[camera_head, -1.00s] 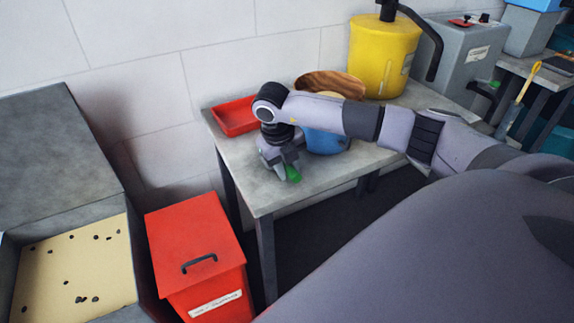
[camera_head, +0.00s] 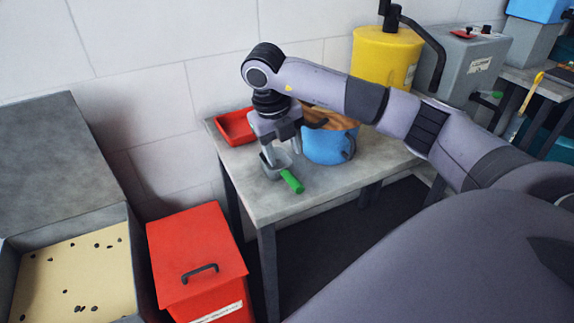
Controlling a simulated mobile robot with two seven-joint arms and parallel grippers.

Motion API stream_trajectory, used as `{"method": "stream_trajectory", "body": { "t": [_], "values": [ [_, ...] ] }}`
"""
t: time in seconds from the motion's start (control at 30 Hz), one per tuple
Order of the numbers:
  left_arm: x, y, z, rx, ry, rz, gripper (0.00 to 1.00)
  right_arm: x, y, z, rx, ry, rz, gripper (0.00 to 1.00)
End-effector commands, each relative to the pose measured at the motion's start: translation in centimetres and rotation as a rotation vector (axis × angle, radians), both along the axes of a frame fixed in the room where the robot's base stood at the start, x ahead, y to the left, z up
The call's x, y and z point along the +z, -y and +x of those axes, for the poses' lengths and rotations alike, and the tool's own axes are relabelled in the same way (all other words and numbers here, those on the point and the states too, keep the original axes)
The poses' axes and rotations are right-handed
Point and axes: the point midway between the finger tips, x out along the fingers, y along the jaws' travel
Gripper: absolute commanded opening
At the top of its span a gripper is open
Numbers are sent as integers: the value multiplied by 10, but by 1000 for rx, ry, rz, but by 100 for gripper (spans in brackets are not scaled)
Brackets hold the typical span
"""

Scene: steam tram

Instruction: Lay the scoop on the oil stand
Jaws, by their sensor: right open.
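The scoop has a green handle (camera_head: 292,181) and a grey metal bowl (camera_head: 275,168). It lies on the grey top of the stand (camera_head: 310,185), near its front left part, with the handle towards the front right. My right gripper (camera_head: 282,152) points down just above the scoop and is open, its fingers partly overlapping the bowl in the picture. They seem clear of the handle. My left gripper is out of view.
A red lidded bin (camera_head: 195,250) is in front, left. A grey machine (camera_head: 465,65) stands right of the drum.

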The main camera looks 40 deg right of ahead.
Motion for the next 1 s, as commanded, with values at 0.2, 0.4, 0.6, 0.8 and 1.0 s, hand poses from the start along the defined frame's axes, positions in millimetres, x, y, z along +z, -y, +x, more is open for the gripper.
{"method": "stream_trajectory", "body": {
  "t": [0.2, 0.4, 0.6, 0.8, 1.0],
  "values": [
    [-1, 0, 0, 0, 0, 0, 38, 21, -7, 0, 4, -2, 5, 54],
    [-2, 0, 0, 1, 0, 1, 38, -17, -66, -9, 142, -39, 227, 54],
    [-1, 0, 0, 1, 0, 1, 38, -61, -195, -48, 305, -79, 788, 54],
    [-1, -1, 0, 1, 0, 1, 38, -45, -288, -85, 229, -49, 1376, 54],
    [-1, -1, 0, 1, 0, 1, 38, -12, -318, -86, -123, 50, 1865, 54]
  ]
}}
